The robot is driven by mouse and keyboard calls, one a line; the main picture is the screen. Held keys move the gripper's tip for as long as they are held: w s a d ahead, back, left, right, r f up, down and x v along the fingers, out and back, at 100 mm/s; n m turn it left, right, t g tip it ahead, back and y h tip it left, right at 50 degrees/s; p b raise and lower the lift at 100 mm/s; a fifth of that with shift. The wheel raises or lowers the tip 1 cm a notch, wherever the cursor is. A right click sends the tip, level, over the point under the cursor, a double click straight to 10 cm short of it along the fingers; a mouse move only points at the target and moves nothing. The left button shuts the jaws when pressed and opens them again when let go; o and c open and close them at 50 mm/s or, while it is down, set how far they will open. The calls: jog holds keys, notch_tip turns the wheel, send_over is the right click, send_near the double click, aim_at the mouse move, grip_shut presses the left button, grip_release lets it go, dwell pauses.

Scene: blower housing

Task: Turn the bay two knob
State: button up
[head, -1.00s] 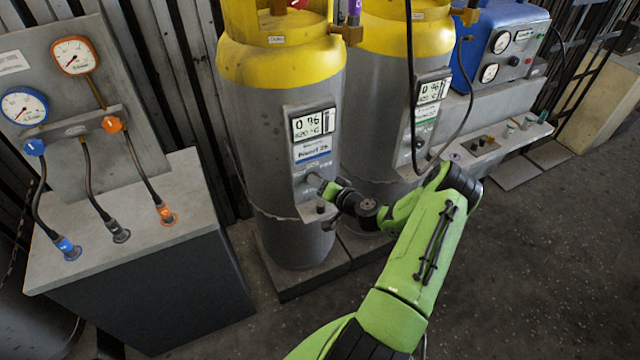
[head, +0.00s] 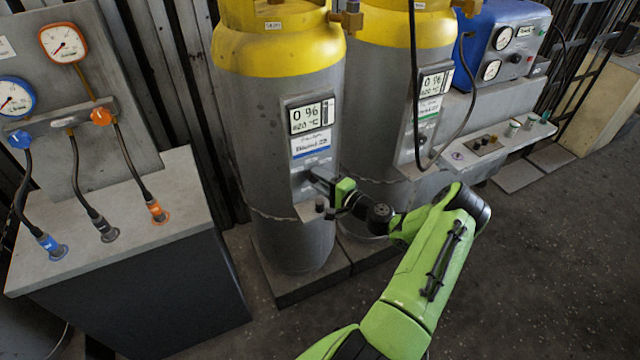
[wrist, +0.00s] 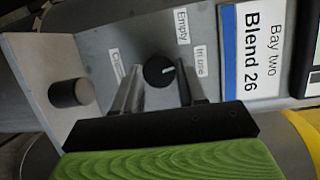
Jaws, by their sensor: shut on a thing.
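The bay two knob (wrist: 159,71) is a small round black dial with a white pointer mark, on the grey panel labelled "Bay two Blend 26" (wrist: 256,50). Its pointer faces right in the wrist view, towards the "In use" label (wrist: 200,62). An "Empty" label (wrist: 182,27) is above, and a third label (wrist: 115,66) on the left is partly hidden by a finger. My gripper (wrist: 160,82) is shut on the knob, one finger on each side. In the head view my gripper (head: 316,177) is at the left cylinder's panel (head: 311,155), hiding the knob.
A plain dark knob (wrist: 70,93) sticks out on a ledge beside the panel. The right cylinder (head: 385,110) with its own panel (head: 429,105) stands close by. A bench (head: 110,215) with gauges and hoses is on the left. Open floor (head: 540,270) lies on the right.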

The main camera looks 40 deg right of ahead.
jog(key=shift+f+m+t+b, duration=0.2)
jog(key=shift+m+t+b, duration=0.1)
jog(key=shift+m, duration=0.5)
jog(key=o, duration=1.1)
jog(key=shift+c, duration=0.2)
jog(key=shift+r, duration=0.1)
jog(key=s+d+p, duration=0.1)
jog(key=s+p, duration=0.1)
jog(key=s, duration=1.3)
jog(key=shift+s, duration=0.4)
